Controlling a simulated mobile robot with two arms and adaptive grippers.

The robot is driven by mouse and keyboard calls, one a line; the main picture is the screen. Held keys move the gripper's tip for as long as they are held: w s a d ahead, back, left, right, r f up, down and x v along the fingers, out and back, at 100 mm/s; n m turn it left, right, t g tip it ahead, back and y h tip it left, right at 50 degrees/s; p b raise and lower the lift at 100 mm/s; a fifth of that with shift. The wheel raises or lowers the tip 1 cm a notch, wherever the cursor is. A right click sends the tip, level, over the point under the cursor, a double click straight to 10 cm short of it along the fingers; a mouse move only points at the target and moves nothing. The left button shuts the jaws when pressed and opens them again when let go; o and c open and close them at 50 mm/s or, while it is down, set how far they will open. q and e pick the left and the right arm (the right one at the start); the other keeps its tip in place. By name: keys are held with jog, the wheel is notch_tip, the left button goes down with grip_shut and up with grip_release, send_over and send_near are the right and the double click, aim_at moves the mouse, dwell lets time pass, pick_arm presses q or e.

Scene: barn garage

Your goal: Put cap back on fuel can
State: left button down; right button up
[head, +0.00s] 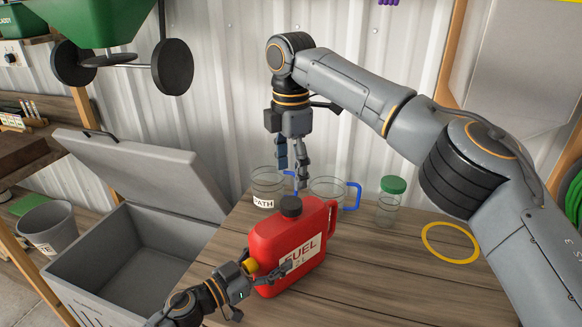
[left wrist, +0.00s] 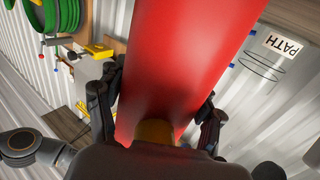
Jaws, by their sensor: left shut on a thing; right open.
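The red fuel can (head: 285,245) stands upright on the wooden table, with its handle at the right and a FUEL label in front. A black cap (head: 291,206) sits at its top opening; I cannot tell whether it is screwed down. My left gripper (head: 262,272) is shut on the can's lower body from the front left. In the left wrist view, the red can (left wrist: 185,60) fills the space between the fingers. A yellow-brown part shows between my palm and the can. My right gripper (head: 292,170) is open and empty, pointing down above the cap, apart from it.
Behind the can are a clear PATH jar (head: 267,184) and a clear mug with a blue handle (head: 352,197). A green-lidded jar (head: 390,200) and yellow ring (head: 450,242) are to the right. An open grey bin (head: 130,265) stands left. The table's front right is clear.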

aim_at(291, 202)
jog(key=shift+f, duration=4)
